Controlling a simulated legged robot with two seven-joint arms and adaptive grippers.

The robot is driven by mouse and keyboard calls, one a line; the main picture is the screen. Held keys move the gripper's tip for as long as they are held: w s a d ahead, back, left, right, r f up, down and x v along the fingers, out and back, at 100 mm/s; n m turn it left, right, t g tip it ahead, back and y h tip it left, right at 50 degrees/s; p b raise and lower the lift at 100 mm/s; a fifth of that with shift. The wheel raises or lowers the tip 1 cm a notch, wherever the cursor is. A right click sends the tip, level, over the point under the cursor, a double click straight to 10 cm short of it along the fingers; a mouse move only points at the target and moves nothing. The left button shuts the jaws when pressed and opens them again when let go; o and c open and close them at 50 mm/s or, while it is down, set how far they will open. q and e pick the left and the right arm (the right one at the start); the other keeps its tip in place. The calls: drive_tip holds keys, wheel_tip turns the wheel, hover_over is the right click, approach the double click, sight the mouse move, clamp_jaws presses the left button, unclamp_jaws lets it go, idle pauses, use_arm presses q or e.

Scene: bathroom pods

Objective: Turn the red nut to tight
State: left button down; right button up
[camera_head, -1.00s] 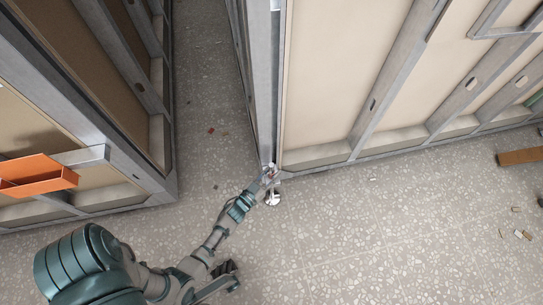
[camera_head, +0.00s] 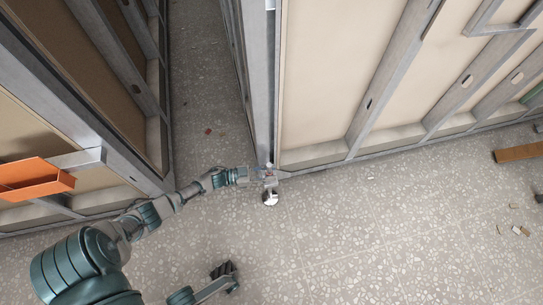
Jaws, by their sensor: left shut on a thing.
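My left gripper (camera_head: 262,175) is at the lower corner of the pod frame, at the end of my arm, which reaches in from the left. It is shut on the small nut at the top of the levelling foot (camera_head: 270,198). The nut is mostly hidden by the fingers, with only a hint of red showing, and it is too small to read how tight it is. The foot is a shiny round metal disc on the floor just below the gripper.
The cream-panelled pod (camera_head: 335,75) stands right of the gripper, with a grey metal frame. Another framed pod (camera_head: 110,90) stands at left, with an orange tray (camera_head: 35,177). A narrow gap lies between them. A wooden piece (camera_head: 518,153) and small debris lie at right; the front floor is clear.

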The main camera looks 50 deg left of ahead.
use_arm(q)
drive_tip(key=shift+s+a+f+m+g+h, duration=0.15)
drive_tip(key=shift+f+m+g+h, duration=0.1)
drive_tip(key=shift+m+g+h, duration=0.4)
drive_tip(key=shift+m+h, duration=0.25)
drive_tip(key=shift+h, duration=0.1)
drive_tip(key=c, duration=0.9)
unclamp_jaws()
drive_tip(key=shift+o, duration=0.2)
drive_tip(key=shift+r, duration=0.15)
drive_tip(key=shift+w+r, duration=0.1)
drive_tip(key=shift+w, duration=0.1)
